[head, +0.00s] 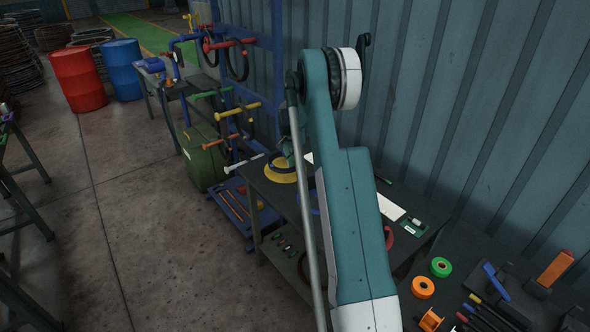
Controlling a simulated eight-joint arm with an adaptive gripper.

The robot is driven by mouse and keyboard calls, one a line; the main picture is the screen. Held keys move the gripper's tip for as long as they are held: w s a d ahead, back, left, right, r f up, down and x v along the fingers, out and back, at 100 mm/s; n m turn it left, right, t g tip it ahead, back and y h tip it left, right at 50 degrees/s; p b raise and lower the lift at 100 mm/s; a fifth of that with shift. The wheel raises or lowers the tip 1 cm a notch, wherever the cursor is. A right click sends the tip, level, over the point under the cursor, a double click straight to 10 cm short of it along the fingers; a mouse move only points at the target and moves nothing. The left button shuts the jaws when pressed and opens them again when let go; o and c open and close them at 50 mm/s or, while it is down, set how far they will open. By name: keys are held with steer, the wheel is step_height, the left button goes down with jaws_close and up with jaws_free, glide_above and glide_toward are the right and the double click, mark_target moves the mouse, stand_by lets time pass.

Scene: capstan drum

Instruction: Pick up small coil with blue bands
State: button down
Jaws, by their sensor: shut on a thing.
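A small yellow coil (279,176) with dark bluish parts shows at the table's far left corner, just left of my arm. It looks like the coil with blue bands, but the bands are too small to make out clearly. My gripper (287,150) shows only in part, just above the coil and behind my arm's rod. It is shut on the coil. The fingertips are hidden, and I cannot tell whether the coil is clear of the table.
The dark table (262,192) runs along the corrugated wall. A green roll (441,267), an orange roll (423,287) and tools lie at the lower right.

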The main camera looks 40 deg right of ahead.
steer(key=shift+r, duration=3.15)
